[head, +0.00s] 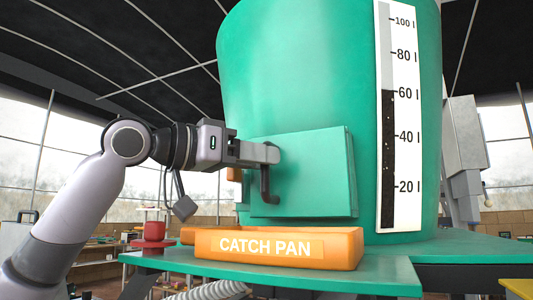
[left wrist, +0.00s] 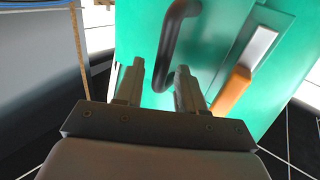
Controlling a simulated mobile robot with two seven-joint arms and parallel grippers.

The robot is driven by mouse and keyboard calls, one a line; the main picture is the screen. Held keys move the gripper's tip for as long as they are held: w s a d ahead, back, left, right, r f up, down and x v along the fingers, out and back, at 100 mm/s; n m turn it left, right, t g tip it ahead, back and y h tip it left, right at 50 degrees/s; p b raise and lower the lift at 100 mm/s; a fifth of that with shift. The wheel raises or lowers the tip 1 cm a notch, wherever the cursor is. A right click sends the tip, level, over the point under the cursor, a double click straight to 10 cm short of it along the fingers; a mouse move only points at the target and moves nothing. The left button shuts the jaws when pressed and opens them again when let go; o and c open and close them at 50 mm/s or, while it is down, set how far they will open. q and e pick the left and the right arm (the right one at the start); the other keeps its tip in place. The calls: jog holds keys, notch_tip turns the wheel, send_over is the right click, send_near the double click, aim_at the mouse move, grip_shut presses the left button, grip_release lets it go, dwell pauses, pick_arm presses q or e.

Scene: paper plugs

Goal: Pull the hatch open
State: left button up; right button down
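The green hatch (head: 318,172) is a square panel on the front of the big green tank (head: 300,70). A dark curved handle (head: 266,185) stands out from its left part; it also shows in the left wrist view (left wrist: 171,45). My left gripper (head: 272,153) is at the handle. In the left wrist view its two fingers (left wrist: 160,80) are apart, with the handle's end between them, nearer the right finger. I cannot tell whether a finger touches it. My right gripper is not in view.
An orange tray marked CATCH PAN (head: 340,248) sits below the hatch on a green ledge (head: 385,275). A white level scale (head: 405,130) runs up the tank's right side. An orange part (left wrist: 232,90) and a grey metal plate (left wrist: 262,42) are beside the handle.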

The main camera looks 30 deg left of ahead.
pick_arm(q)
jog(key=shift+x, duration=1.05)
grip_shut()
